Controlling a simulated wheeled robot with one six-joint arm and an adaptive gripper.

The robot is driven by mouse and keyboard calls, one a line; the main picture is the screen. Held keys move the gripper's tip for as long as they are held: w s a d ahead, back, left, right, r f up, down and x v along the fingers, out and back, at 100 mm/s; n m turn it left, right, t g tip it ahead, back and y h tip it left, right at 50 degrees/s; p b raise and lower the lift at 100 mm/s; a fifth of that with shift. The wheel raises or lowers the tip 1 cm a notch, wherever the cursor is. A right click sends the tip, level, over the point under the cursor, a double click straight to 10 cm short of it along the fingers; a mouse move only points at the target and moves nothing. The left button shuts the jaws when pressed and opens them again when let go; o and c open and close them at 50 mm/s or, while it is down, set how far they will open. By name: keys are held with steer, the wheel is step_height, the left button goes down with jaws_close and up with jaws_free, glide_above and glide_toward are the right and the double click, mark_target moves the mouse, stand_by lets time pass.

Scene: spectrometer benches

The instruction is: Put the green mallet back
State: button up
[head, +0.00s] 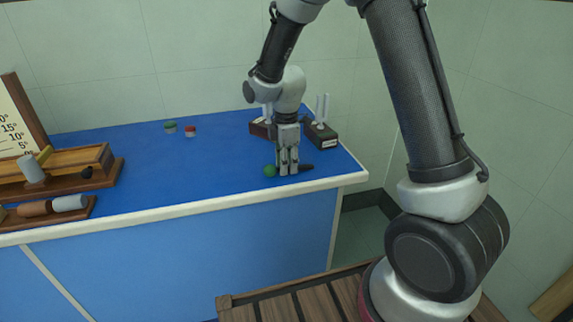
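The green mallet lies on the blue bench near its front right. Its round green head (270,170) shows left of my gripper, and a dark handle end (306,168) shows to the right. My gripper (288,171) points down over the mallet's middle, with its fingertips low at the bench top. The fingers hide the middle of the handle. I cannot tell whether they are closed on it. A dark stand with white upright prongs (321,136) is behind and to the right. A reddish-brown stand (260,129) is partly hidden behind my gripper.
Two small pots, one green-topped (170,127) and one red-topped (190,132), stand at the back. Wooden apparatus (75,163) and a wooden tray with cylinders (50,211) fill the left. The bench middle is clear. A wall runs behind.

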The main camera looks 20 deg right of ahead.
step_height(320, 180, up, 11)
steer(key=s+d+r+m+t, duration=0.2)
steer(key=s+d+r+m, duration=0.6)
steer(key=s+d+r, duration=0.15)
steer(key=s+d+r+m+t, duration=0.1)
steer(key=s+d+m, duration=0.2)
steer(key=s+m, duration=0.2)
steer(key=s+d+r+m+t, duration=0.1)
steer(key=s+d+m, duration=0.2)
steer(key=s, duration=0.9)
steer(key=shift+d+r+m, duration=0.2)
steer(key=shift+d+m, duration=0.15)
steer(key=shift+m, duration=0.65)
